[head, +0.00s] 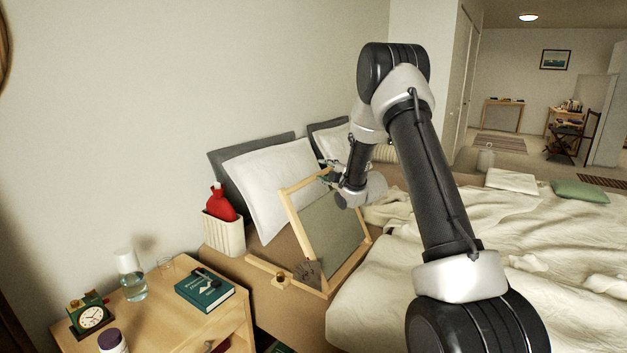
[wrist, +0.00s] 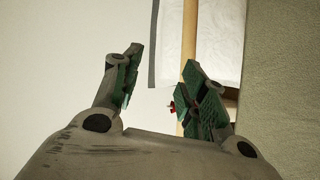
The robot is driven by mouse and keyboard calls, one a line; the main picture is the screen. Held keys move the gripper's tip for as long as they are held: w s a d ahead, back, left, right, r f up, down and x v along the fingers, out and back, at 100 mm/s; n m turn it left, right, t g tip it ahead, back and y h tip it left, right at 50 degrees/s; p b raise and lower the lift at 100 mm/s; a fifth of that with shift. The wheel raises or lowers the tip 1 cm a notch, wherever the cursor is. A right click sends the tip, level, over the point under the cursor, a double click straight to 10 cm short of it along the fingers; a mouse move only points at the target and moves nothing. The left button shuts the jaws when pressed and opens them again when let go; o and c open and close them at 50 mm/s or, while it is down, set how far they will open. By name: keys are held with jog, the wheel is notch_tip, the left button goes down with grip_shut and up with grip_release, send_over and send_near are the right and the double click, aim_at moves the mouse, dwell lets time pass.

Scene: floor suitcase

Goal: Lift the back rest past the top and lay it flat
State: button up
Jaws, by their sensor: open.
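The back rest (head: 328,218) is a pale wooden frame with a grey-green fabric panel. It stands raised at a slant on the bed, its wooden base rails lying on the mattress. My gripper (head: 324,172) is at the top of the frame, near its upper rail. In the wrist view the gripper (wrist: 162,60) is open, with nothing between its fingers. The frame's wooden bar (wrist: 190,40) runs up behind the right finger, and the fabric (wrist: 285,90) fills the right side. Whether a finger touches the bar I cannot tell.
White pillows (head: 272,180) lean on the headboard behind the frame. A cream bin with a red bottle (head: 219,203) stands left of it. The nightstand (head: 160,318) holds a book, clock and carafe. A rumpled cream blanket (head: 390,290) covers the bed to the right.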

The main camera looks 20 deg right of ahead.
aim_at(315, 179)
notch_tip(315, 179, down, 6)
jog(key=w+n+t+y, duration=0.1)
jog(key=n+t+y, duration=0.1)
jog(key=n, duration=0.1)
jog(key=x, duration=0.7)
jog(key=shift+w+a+f, duration=0.1)
jog(key=shift+w, duration=0.15)
grip_shut()
